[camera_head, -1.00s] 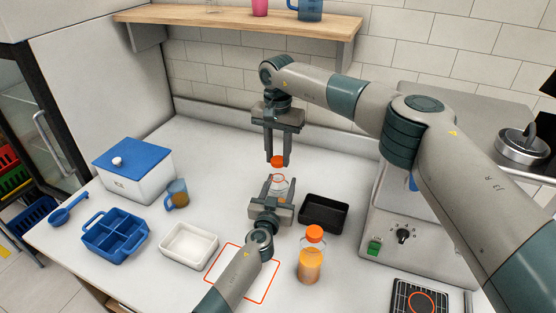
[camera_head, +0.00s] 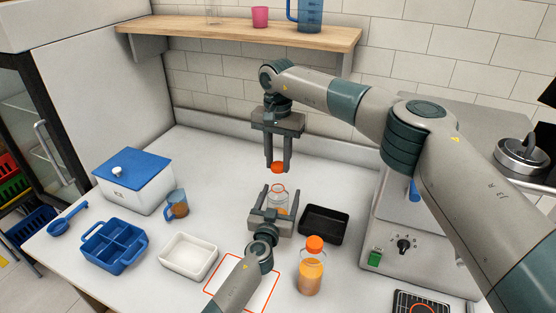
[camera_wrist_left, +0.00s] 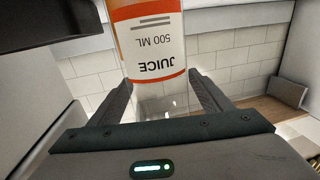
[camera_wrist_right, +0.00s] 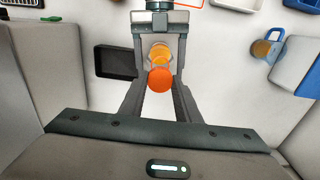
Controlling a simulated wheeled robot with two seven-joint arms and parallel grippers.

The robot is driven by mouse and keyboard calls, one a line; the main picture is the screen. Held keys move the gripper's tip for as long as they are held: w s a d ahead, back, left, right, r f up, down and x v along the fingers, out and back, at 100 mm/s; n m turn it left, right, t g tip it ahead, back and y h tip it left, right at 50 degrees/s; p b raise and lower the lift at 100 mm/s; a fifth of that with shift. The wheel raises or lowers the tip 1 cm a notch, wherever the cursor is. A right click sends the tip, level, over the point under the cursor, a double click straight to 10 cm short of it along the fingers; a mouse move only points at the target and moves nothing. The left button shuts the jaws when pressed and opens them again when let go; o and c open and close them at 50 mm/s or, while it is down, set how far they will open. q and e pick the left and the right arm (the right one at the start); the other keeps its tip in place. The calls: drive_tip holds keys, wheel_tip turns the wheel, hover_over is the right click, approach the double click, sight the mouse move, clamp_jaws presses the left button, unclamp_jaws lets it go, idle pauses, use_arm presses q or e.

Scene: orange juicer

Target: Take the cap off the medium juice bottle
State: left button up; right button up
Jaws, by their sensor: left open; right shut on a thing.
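The clear juice bottle (camera_head: 279,203) stands upright on the counter, its open neck showing. In the left wrist view its label (camera_wrist_left: 149,45) reads JUICE 500 ML. My right gripper (camera_head: 278,166) is shut on the orange cap (camera_head: 277,167) and holds it above the neck, with a gap between. The cap also shows in the right wrist view (camera_wrist_right: 160,79), with the bottle (camera_wrist_right: 160,53) behind it. My left gripper (camera_head: 280,192) is open, its fingers on either side of the bottle and apart from it.
A capped bottle of orange juice (camera_head: 311,272) stands in front, to the right. A white tray (camera_head: 188,275), blue divided tray (camera_head: 107,262), mug (camera_head: 177,208) and blue-lidded box (camera_head: 135,198) are at left.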

use_arm(q)
drive_tip(key=v, duration=1.1)
drive_tip(key=shift+s, duration=0.3)
use_arm(e)
drive_tip(key=shift+r, duration=0.15)
use_arm(q)
drive_tip(key=shift+s+f, duration=0.1)
